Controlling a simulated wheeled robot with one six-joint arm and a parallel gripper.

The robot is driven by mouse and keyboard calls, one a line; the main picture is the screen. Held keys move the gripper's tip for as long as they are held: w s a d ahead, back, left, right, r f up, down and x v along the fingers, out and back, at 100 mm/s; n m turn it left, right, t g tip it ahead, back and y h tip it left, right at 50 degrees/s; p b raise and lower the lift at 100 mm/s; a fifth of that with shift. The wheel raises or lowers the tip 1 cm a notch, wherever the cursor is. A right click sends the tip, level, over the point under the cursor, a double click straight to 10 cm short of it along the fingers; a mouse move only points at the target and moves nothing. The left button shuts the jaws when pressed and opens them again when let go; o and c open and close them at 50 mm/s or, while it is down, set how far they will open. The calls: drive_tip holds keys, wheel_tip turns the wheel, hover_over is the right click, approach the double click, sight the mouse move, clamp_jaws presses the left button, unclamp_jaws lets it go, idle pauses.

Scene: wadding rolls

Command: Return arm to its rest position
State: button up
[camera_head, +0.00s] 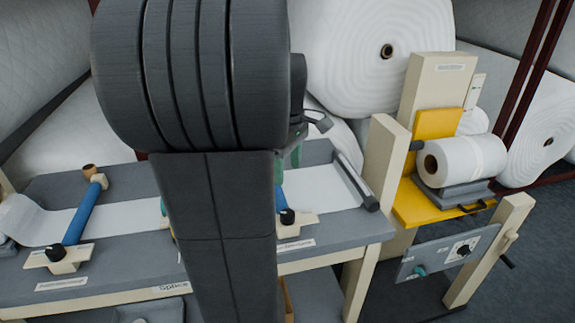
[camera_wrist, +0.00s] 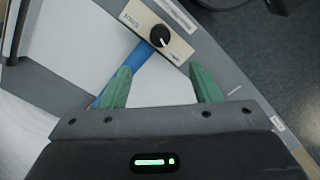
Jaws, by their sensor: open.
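My gripper (camera_wrist: 162,82) is open, with its two green fingers apart and nothing between them. In the wrist view a blue bar (camera_wrist: 140,72) and a cream block with a black knob (camera_wrist: 158,36) lie just beyond the fingertips. In the head view my dark arm fills the centre and hides most of the gripper; only a bit of green finger shows beside it, over the grey worktable (camera_head: 345,229). How high the gripper is above the table cannot be told.
A white web (camera_head: 115,214) runs along the table under a blue bar (camera_head: 83,213) on the left. A yellow stand (camera_head: 437,125) holding a small white roll (camera_head: 470,157) is at the right. A large white roll (camera_head: 345,45) stands behind. Dark floor is open at lower right.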

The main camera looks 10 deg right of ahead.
sight(288, 213)
drive_tip(key=shift+f, duration=0.15)
wheel_tip(288, 213, down, 14)
drive_tip(key=shift+r, duration=0.15)
idle(0.3)
